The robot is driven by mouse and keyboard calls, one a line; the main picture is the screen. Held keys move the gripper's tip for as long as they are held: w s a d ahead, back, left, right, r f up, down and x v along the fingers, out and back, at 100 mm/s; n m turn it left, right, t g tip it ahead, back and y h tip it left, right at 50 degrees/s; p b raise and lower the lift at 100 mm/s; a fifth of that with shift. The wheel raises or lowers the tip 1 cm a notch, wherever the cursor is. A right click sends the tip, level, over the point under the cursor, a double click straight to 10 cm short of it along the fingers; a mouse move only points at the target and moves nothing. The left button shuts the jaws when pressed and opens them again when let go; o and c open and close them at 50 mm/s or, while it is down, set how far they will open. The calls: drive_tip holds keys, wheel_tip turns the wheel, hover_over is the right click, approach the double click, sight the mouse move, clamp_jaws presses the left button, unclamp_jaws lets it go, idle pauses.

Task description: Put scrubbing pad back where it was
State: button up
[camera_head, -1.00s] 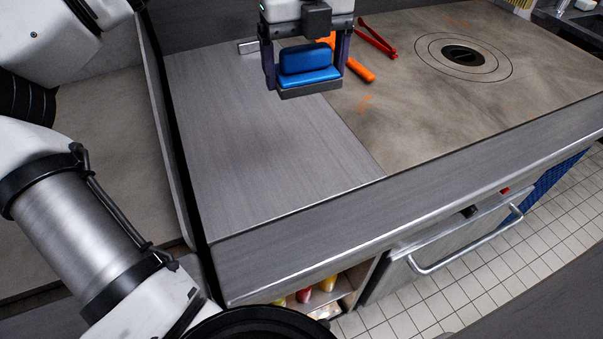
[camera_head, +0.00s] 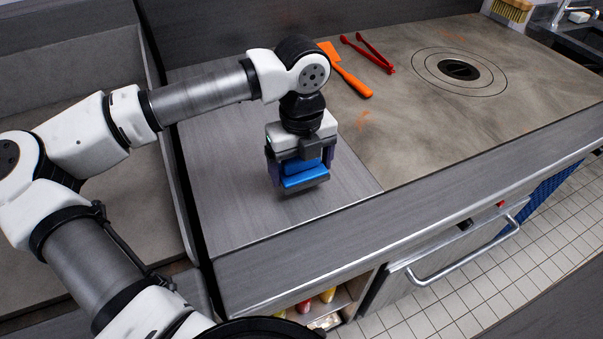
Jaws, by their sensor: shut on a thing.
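The scrubbing pad (camera_head: 305,179) has a blue top and a dark grey underside. My gripper (camera_head: 301,172) points down and is shut on it, with a dark finger on each side. The pad is over the bare grey steel counter (camera_head: 230,190), left of the brownish griddle plate. I cannot tell whether its underside touches the counter or hangs just above it.
An orange spatula (camera_head: 349,75) and red tongs (camera_head: 370,54) lie at the back of the griddle plate (camera_head: 430,120), near its round ringed opening (camera_head: 458,69). A brush (camera_head: 511,9) stands at the back right. The counter around the pad is clear. Bottles (camera_head: 304,306) sit on a shelf below.

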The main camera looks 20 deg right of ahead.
sight(302, 177)
drive_tip(key=shift+f, duration=1.75)
drive_tip(key=shift+f, duration=0.2)
drive_tip(key=o, duration=0.9)
drive_tip(key=shift+c, duration=0.2)
drive_tip(key=shift+r, duration=0.15)
drive_tip(key=shift+r+p, duration=0.2)
drive_tip(key=shift+p, duration=0.2)
wheel_tip(302, 177, up, 12)
drive_tip(key=shift+f+b, duration=0.1)
drive_tip(key=shift+b, duration=1)
drive_tip(key=shift+s+f, duration=0.1)
